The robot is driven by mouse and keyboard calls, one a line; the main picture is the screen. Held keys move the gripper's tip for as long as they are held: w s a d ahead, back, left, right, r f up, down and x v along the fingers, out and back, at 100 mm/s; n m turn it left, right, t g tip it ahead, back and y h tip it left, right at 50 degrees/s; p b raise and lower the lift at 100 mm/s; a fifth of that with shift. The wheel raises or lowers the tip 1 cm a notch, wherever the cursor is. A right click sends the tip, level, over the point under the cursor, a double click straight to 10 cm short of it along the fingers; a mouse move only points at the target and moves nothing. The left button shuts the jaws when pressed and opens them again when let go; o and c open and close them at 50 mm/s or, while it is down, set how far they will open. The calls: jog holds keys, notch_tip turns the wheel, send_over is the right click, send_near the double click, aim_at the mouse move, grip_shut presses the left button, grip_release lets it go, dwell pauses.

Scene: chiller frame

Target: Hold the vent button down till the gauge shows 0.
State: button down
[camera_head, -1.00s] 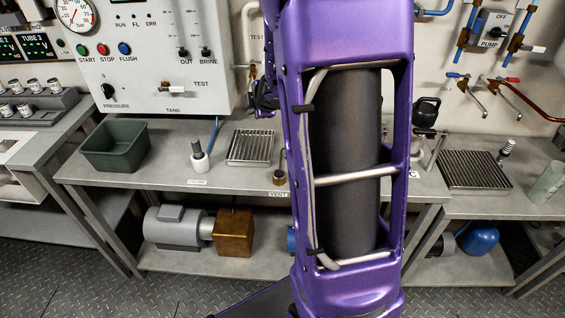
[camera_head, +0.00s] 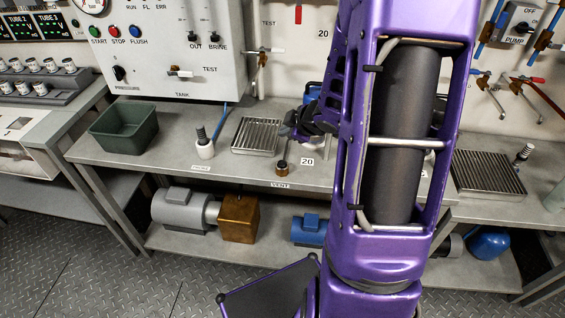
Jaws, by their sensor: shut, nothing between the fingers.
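The vent button (camera_head: 282,168) is a small brass piece with a dark top, upright on the bench behind the VENT label (camera_head: 281,184). My gripper (camera_head: 292,126) is dark, shut and empty. It appears above and slightly right of the button in the picture, apart from it, and my purple arm partly hides it. A round white gauge (camera_head: 94,5) on the panel is cut off by the top edge, so its reading cannot be told.
A green bin (camera_head: 124,143), a white-based post with a dark spring (camera_head: 204,145) and a slotted metal tray (camera_head: 256,120) stand left of the button. A "20" tag (camera_head: 307,161) is close on its right.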

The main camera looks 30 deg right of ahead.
jog(key=b, duration=0.8)
send_over(285, 166)
notch_tip(285, 166, down, 8)
jog(key=shift+r, duration=0.1)
jog(key=shift+f+b, duration=0.35)
jog(key=shift+f, duration=0.15)
jog(key=shift+f, duration=0.15)
dwell(1.0)
jog(key=shift+f+b, duration=0.25)
jog(key=shift+b, duration=0.05)
jog(key=shift+f+b, duration=0.35)
jog(key=shift+f, duration=0.2)
dwell(1.8)
jog(key=shift+r, duration=0.1)
dwell(0.6)
jog(key=shift+r+p, duration=0.85)
jog(key=shift+p, duration=0.1)
jog(key=shift+r, duration=0.1)
notch_tip(285, 166, up, 5)
jog(key=p, duration=0.5)
